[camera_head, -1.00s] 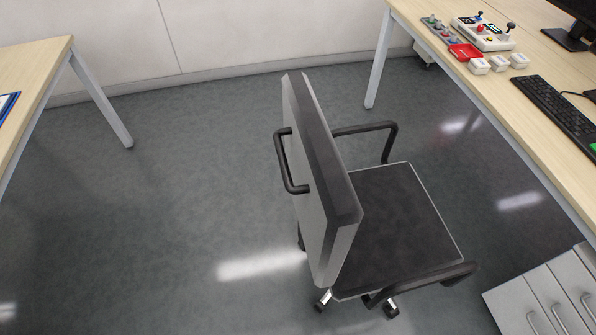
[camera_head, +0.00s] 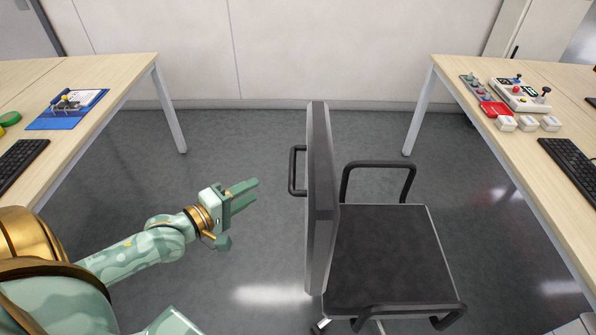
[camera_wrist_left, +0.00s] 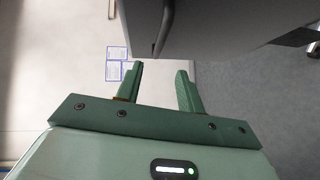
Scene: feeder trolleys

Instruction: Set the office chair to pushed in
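The office chair (camera_head: 385,255) stands in the middle of the head view, its black seat facing the right desk. Its tall back (camera_head: 320,200) is on the left side, with a black loop handle (camera_head: 293,171) on the back's outer face. My left gripper (camera_head: 252,188) is left of the backrest, apart from it, fingers pointing at it. In the left wrist view its two green fingers (camera_wrist_left: 160,88) are spread with nothing between them. The dark handle (camera_wrist_left: 165,30) and the chair back show just beyond the fingertips. My right gripper is not in view.
The right desk (camera_head: 500,140) holds a control box, a red tray, small white blocks and a keyboard. The left desk (camera_head: 125,70) holds a blue clipboard (camera_head: 68,110) and a keyboard.

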